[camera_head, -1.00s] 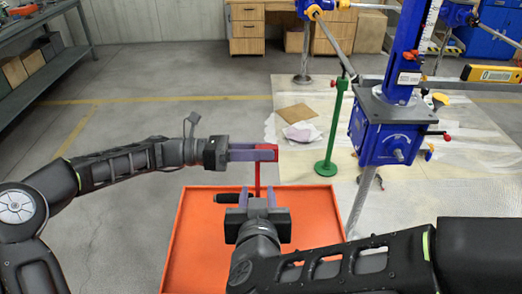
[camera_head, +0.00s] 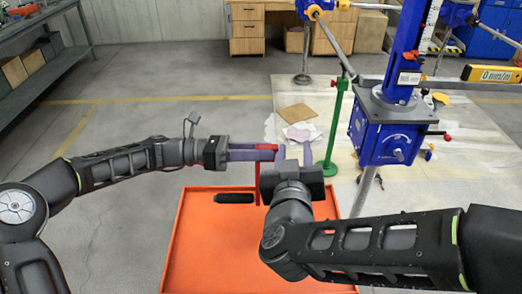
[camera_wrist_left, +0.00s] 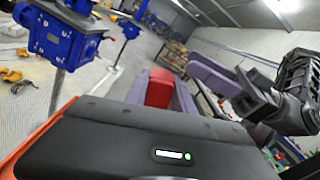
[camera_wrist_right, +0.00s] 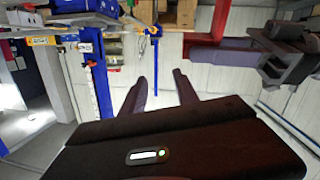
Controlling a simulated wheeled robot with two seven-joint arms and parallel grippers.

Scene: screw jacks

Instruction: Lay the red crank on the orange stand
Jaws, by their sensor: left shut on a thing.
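The red crank (camera_head: 257,186) is held at its hub end by my left gripper (camera_head: 268,152), which is shut on it. Its red arm hangs down toward the viewer, with the black handle (camera_head: 235,198) pointing left, over the far part of the orange stand (camera_head: 200,250). In the left wrist view the red hub (camera_wrist_left: 159,88) sits between the purple fingers. My right gripper (camera_head: 294,155) is just right of the crank, fingers apart and empty. The right wrist view shows a clear gap between its fingers (camera_wrist_right: 162,85), with the red crank (camera_wrist_right: 221,20) beyond to the right.
The orange stand's top looks bare apart from what hangs over it. A blue screw jack (camera_head: 390,135) stands right of the grippers, and a green post (camera_head: 332,130) stands close behind my right gripper. A grey shelf (camera_head: 50,65) is at the far left.

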